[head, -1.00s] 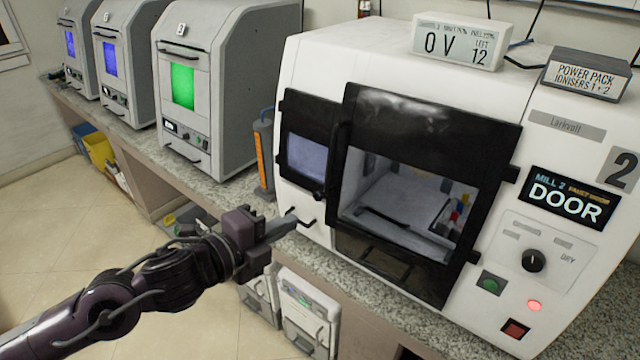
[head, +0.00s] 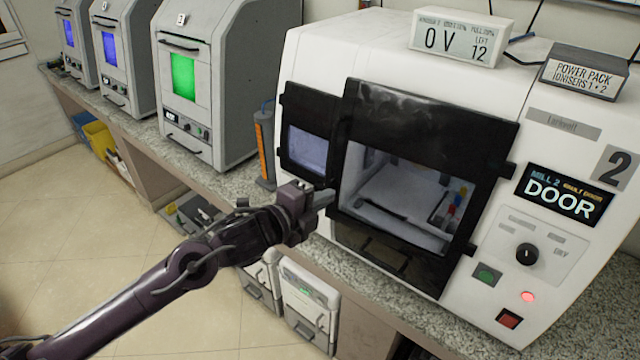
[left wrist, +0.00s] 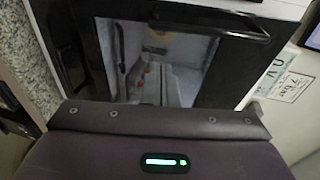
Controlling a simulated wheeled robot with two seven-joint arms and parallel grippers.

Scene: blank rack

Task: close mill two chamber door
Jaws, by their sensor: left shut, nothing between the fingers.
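Mill two is a big white machine (head: 400,55) on the counter, with a lit sign reading DOOR (head: 564,195). Its chamber door (head: 432,108) is black-framed with a large window showing a pale interior and small coloured items. Its left edge seems to stand proud of the front; I cannot tell how far ajar it is. My left gripper (head: 326,198) is shut and empty, its tip at the door's lower left edge; I cannot tell if they touch. The left wrist view shows the door (left wrist: 84,55) and a dark handle (left wrist: 212,23) beyond my gripper body; the fingertips are hidden.
A smaller dark door (head: 306,148) lies left of the chamber door. A dial (head: 526,254), green button (head: 487,275) and red button (head: 509,319) are at right. An orange-fronted device (head: 264,148) stands beside the mill. White units (head: 308,300) stand below the counter.

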